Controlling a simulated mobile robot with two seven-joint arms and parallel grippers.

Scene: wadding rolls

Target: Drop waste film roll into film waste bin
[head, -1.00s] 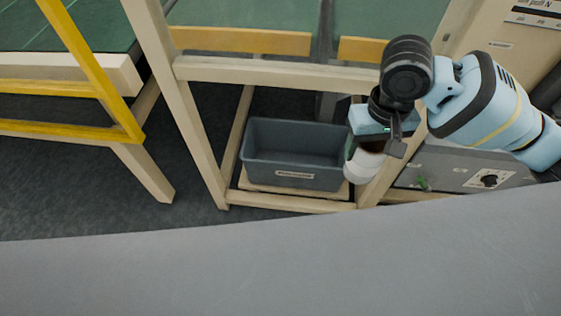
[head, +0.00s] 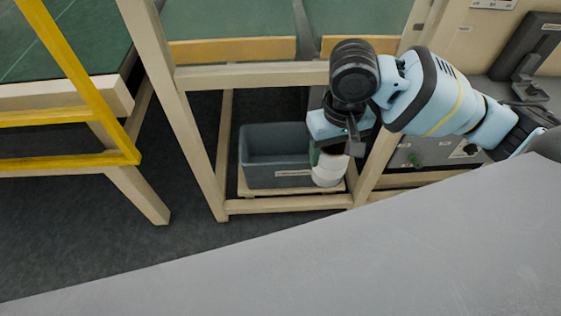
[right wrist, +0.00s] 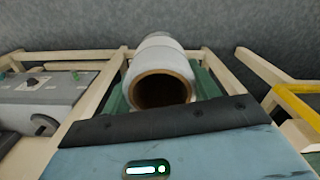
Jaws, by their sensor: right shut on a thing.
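The waste film roll (head: 328,172) is white with a brown cardboard core. My right gripper (head: 329,152) is shut on it and holds it at the right end of the bin in the head view, in front of the bin's right part. In the right wrist view the roll (right wrist: 160,62) shows its open core end towards the camera. The film waste bin (head: 262,172) is a grey open tub with a small label on its front, inside the lower part of a cream frame. Its right end is hidden behind the roll and gripper. My left gripper is not in view.
Cream frame posts (head: 187,120) and a crossbar (head: 250,76) stand around and above the bin. A yellow rail (head: 85,75) is at the left. A grey control box (head: 430,150) is at the right. Dark floor (head: 90,245) lies open at the left.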

